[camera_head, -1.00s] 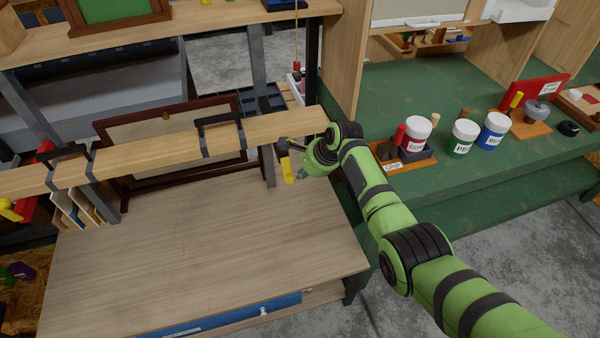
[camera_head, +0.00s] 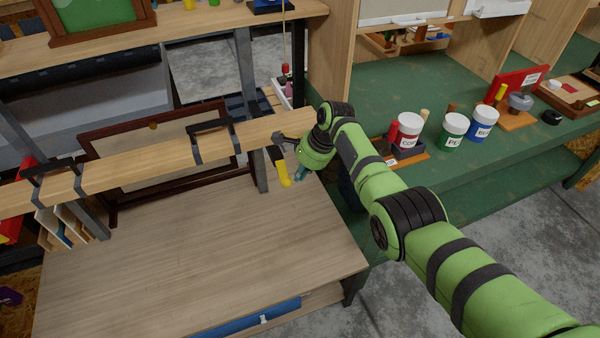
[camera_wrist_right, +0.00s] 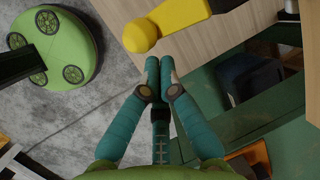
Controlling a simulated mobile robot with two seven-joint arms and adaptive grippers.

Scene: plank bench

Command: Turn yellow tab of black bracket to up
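The black bracket (camera_head: 272,154) is at the right end of the plank, partly hidden by my right wrist. Its yellow tab (camera_head: 283,174) hangs down below the plank, slightly tilted. In the right wrist view the yellow tab (camera_wrist_right: 180,20) lies at the top, beyond my fingertips. My right gripper (camera_head: 301,174) is just right of the tab in the head view. In the wrist view its teal fingers (camera_wrist_right: 159,66) are together with nothing between them, and a gap shows between them and the tab. My left gripper is not in view.
The plank (camera_head: 110,170) carries other black brackets (camera_head: 208,135) to the left. A wooden table (camera_head: 190,250) below is clear on top. A green bench (camera_head: 400,80) with cans (camera_head: 453,130) stands close on the right.

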